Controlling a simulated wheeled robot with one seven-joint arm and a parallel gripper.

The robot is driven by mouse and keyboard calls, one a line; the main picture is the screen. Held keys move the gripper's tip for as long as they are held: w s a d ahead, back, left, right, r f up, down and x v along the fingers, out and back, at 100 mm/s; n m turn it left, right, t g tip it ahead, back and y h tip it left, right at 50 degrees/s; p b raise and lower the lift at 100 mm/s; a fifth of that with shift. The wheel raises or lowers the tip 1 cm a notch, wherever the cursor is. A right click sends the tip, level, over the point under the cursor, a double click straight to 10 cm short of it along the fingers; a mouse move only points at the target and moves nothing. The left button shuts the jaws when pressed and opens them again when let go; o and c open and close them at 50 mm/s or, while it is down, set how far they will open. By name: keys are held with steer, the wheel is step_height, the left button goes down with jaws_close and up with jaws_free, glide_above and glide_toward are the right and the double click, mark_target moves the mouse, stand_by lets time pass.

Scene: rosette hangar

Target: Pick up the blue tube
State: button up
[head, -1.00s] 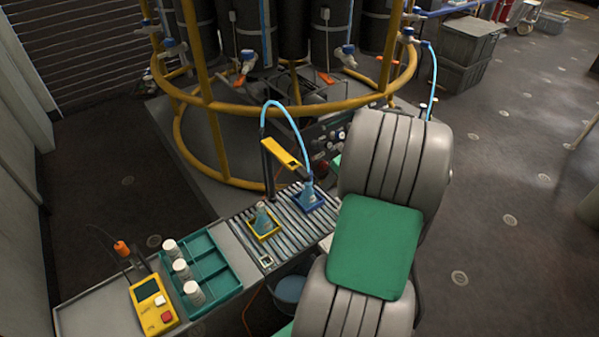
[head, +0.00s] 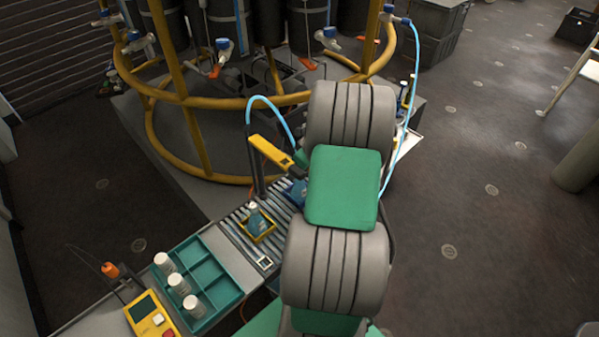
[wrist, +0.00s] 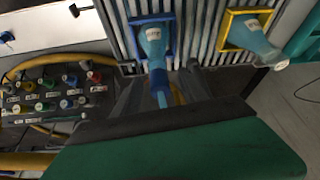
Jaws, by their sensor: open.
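A light blue tube (head: 270,101) arches up by a post with a yellow arm (head: 268,152). It runs down toward a blue flask (head: 294,190) on the slatted bench, partly behind my arm. In the wrist view the tube (wrist: 161,93) comes out of the flask (wrist: 153,42), which sits in a blue frame. My gripper (wrist: 163,84) is open, its dark fingers on either side of the tube in the picture. Whether they touch it, I cannot tell. My gripper is hidden behind my arm in the head view. Another light blue tube (head: 411,140) hangs from a valve at the right.
A second flask (head: 257,221) stands in a yellow frame nearby. A green tray (head: 225,287) with white cups and a yellow device (head: 151,317) are at lower left. A yellow round rail (head: 225,102) stands behind. A panel of coloured knobs (wrist: 52,90) is at left in the wrist view.

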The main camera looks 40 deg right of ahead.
jaws_close()
stand_by(0.5)
step_height(320, 180, up, 31)
steer(key=p, duration=1)
stand_by(1.0)
steer(key=shift+f, duration=0.15)
